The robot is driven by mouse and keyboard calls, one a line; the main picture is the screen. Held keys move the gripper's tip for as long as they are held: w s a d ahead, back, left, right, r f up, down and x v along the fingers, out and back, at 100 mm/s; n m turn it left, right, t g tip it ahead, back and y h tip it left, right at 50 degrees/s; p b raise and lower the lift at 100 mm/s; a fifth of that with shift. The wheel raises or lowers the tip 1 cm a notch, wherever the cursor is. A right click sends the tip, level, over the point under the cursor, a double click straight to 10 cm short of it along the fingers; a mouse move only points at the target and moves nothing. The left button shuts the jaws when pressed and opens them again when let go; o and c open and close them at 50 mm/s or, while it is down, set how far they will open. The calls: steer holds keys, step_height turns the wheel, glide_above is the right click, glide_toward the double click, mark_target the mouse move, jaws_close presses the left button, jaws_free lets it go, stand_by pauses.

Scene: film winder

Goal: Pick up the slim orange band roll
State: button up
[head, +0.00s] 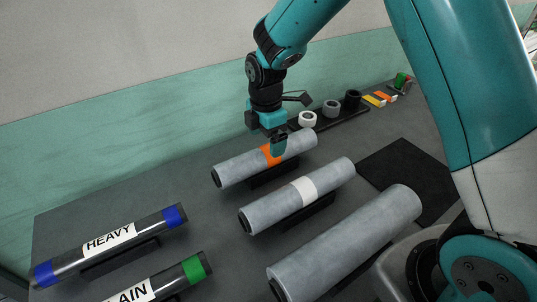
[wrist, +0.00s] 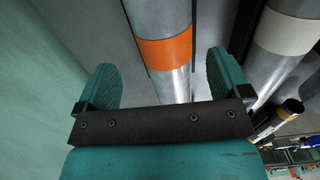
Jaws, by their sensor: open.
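The slim orange band roll (head: 239,167) is a grey roll with an orange band, lying on a dark cradle at the back of the table in the head view. In the wrist view the roll (wrist: 170,85) runs up the picture between my fingers, with its orange band (wrist: 165,52) just beyond the fingertips. My gripper (head: 279,147) is at the roll's band, pointing down, and hides part of it in the head view. In the wrist view my gripper (wrist: 163,80) is open, with one finger on each side of the roll and gaps beside it. Whether the fingertips reach below its top I cannot tell.
A white-banded roll (head: 325,182) lies parallel in front, and a thicker plain grey roll (head: 350,245) nearer still. The black HEAVY roll (head: 150,225) lies to the left. Small rings stand on a dark rack (head: 342,117) behind right. A black mat (head: 408,170) lies right.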

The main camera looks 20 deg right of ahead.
mark_target(268, 147)
steer(key=f, duration=0.4)
steer(key=shift+s+d+f+p, duration=0.15)
steer(key=shift+s+f+p, duration=0.15)
steer(key=shift+p, duration=0.05)
steer(key=shift+c, duration=0.4)
steer(key=c, duration=1.1)
steer(key=shift+r, duration=0.1)
steer(key=shift+c, duration=0.7)
steer(key=shift+r, duration=0.1)
